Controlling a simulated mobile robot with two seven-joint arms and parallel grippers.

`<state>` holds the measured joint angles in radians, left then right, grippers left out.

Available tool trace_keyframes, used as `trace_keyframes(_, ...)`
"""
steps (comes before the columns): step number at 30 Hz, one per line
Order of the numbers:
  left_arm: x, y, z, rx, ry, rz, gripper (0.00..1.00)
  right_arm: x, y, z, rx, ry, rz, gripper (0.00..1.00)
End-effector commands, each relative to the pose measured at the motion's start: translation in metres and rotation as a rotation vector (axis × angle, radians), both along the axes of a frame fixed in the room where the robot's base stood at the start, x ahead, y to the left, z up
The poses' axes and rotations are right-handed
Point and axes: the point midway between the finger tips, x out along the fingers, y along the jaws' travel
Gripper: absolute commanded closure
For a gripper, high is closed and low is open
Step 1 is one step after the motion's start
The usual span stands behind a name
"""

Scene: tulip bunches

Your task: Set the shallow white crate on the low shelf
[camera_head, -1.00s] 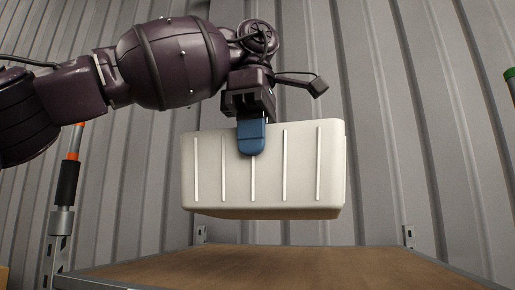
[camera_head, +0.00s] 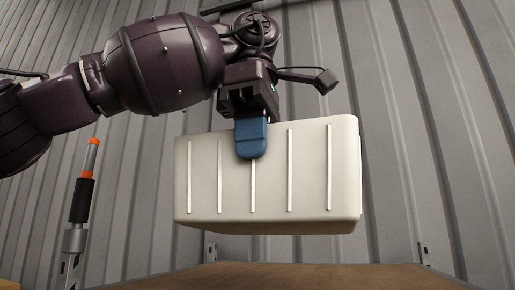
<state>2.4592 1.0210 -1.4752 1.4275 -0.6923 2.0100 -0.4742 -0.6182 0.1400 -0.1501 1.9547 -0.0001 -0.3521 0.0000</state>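The white crate (camera_head: 270,185), with thin upright ribs on its side, hangs in the air in the middle of the view. My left gripper (camera_head: 251,138) comes in from the left above it. One blue finger lies against the crate's near wall at the top edge; the other finger is hidden behind that wall. The gripper is shut on this wall. The brown shelf board (camera_head: 260,278) shows at the bottom, below the crate, with a visible gap between them. My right gripper is not in view.
A metal post with a black and orange top (camera_head: 81,200) stands at the left of the shelf. A small metal bracket (camera_head: 425,252) stands at the board's back right corner. A grey corrugated wall (camera_head: 440,130) is behind. The visible board is bare.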

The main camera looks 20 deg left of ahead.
Motion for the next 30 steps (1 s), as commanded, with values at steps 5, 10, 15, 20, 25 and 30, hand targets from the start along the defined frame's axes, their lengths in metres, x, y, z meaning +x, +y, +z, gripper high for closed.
trace_keyframes(5,-0.017,0.000,0.000,-0.001,-0.001,0.000,1.00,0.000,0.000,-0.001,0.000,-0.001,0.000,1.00)
trace_keyframes(10,-0.033,0.000,0.000,0.000,-0.002,0.000,1.00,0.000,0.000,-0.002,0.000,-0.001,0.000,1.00)
trace_keyframes(15,-0.050,0.000,0.000,-0.001,-0.003,0.000,1.00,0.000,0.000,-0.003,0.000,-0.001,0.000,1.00)
trace_keyframes(20,-0.062,0.000,0.000,0.000,-0.001,0.000,1.00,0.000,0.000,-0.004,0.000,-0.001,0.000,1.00)
trace_keyframes(25,-0.068,0.000,0.000,0.000,-0.001,0.001,1.00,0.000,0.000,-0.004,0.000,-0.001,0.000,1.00)
trace_keyframes(30,-0.067,0.000,0.000,0.000,-0.001,0.001,1.00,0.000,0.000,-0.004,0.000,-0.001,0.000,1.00)
